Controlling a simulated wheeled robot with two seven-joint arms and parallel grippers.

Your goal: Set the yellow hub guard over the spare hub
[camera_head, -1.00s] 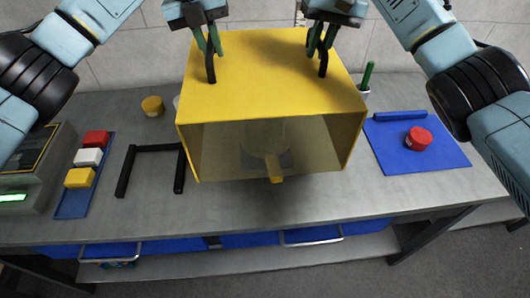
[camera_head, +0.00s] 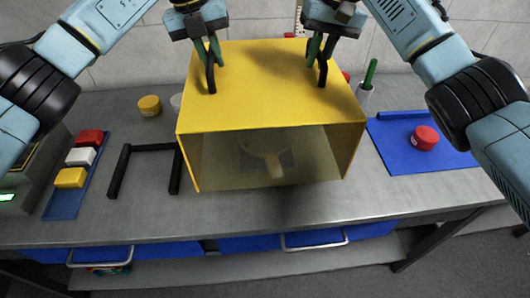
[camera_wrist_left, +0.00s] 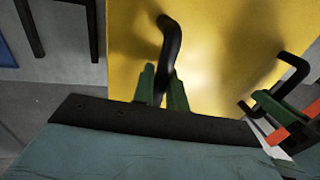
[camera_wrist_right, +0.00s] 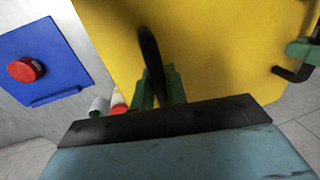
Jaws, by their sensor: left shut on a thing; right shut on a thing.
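The yellow hub guard (camera_head: 270,85) is a box with a see-through front and two black handles on top. It also shows in the left wrist view (camera_wrist_left: 215,60) and the right wrist view (camera_wrist_right: 200,40). My left gripper (camera_head: 209,52) is shut on its left handle (camera_head: 211,78), and my right gripper (camera_head: 320,48) is shut on its right handle (camera_head: 323,75). The guard looks roughly level. Through its front, a pale, yellow-tinted shape (camera_head: 272,163), likely the spare hub, shows dimly. Whether the guard's lower edge touches the bench is unclear.
A black U-shaped frame (camera_head: 151,147) lies left of the guard on the grey bench (camera_head: 300,212). A blue tray (camera_head: 62,204) holds red, white and yellow blocks. A yellow cap (camera_head: 149,105) stands behind. At right, a red cap (camera_head: 425,138) sits on a blue mat (camera_head: 395,160).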

